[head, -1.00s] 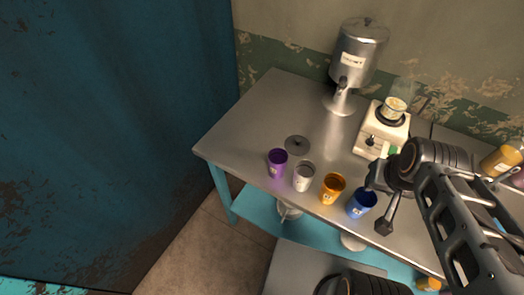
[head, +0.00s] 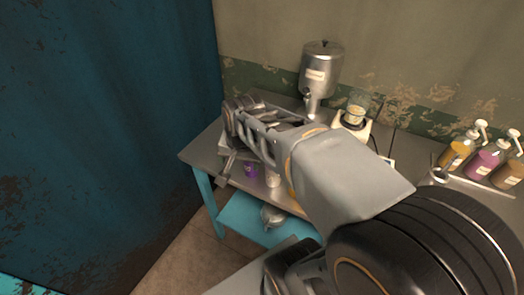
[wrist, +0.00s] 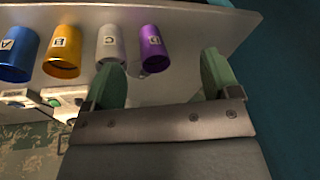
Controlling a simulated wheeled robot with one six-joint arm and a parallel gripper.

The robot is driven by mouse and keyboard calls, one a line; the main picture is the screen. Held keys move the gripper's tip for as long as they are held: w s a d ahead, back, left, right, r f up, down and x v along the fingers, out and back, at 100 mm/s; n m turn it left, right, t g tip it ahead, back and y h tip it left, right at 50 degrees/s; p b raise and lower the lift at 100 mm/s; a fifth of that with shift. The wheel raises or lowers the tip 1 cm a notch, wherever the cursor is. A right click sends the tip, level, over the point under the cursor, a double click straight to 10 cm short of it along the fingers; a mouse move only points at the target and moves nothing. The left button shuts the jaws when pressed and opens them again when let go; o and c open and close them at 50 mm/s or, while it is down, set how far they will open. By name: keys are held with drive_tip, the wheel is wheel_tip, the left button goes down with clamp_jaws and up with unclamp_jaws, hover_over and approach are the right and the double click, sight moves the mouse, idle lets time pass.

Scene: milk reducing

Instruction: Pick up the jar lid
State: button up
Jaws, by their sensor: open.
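The jar lid does not show in either current view; the spot beside the purple cup where it lay is covered by my arm in the head view and by my gripper's body in the wrist view. My gripper (wrist: 162,78) is open, with two green fingers spread apart and nothing visible between them. It hangs over the table near the purple cup (wrist: 152,48), which also shows in the head view (head: 251,170). The gripper's fingertips are hard to make out in the head view.
White (wrist: 110,45), orange (wrist: 62,50) and blue (wrist: 18,52) cups stand in a row with the purple one. A metal dispenser (head: 321,68) and a blender (head: 354,123) stand at the back of the table. Pump bottles (head: 485,163) stand at the right.

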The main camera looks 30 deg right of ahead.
drive_tip(key=o, duration=0.3)
drive_tip(key=w+d+m, duration=0.6)
drive_tip(key=d+m, duration=0.2)
drive_tip(key=m, duration=0.4)
drive_tip(key=shift+w+r+g, duration=0.2)
drive_tip(key=shift+w+g, duration=0.15)
drive_tip(key=shift+g, duration=0.05)
drive_tip(key=w+d+f+m, duration=0.2)
drive_tip(key=w+d+m, duration=0.2)
drive_tip(key=d+m, duration=0.7)
drive_tip(key=f+m, duration=0.1)
drive_tip(key=f, duration=0.1)
drive_tip(key=w+f+m, duration=0.1)
drive_tip(key=f, duration=0.2)
drive_tip(key=f+m, duration=0.1)
drive_tip(key=f, duration=0.2)
drive_tip(key=shift+w+d+g+p, duration=0.15)
drive_tip(key=shift+d+g+p, duration=0.15)
drive_tip(key=shift+g, duration=0.1)
drive_tip(key=shift+w+d+f+p, duration=0.1)
drive_tip(key=shift+w+f+p, duration=0.1)
drive_tip(key=shift+f, duration=1.4)
drive_tip(key=shift+w+f+p, duration=0.15)
drive_tip(key=shift+w+f, duration=0.05)
drive_tip(key=shift+f, duration=1.4)
